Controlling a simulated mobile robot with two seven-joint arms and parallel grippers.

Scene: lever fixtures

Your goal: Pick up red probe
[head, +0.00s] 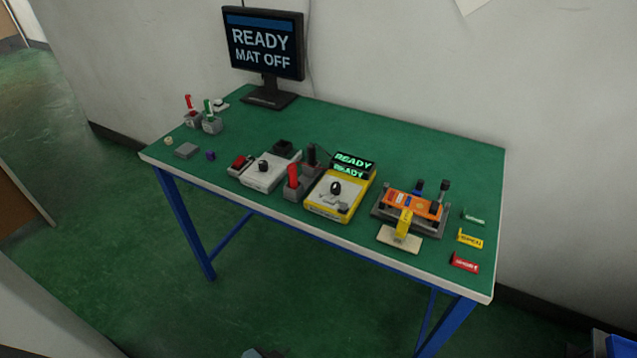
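The red probe (292,176) stands upright in a dark grey holder (297,191) near the front edge of the green table. A black probe (311,155) stands just behind it in a similar grey holder. The yellow tester (340,191) is right beside them, with a black knob and a lit display (353,162) reading READY. Only the red probe's handle shows; its lower end is hidden in the holder. Neither of my grippers is in view.
A white box with a black knob (266,172) is left of the holders. An orange board in a fixture (412,204) and small coloured tags (470,237) are at right. A monitor (263,43) reads READY MAT OFF. Red and green levers (208,108) stand at back left. The table's back middle is clear.

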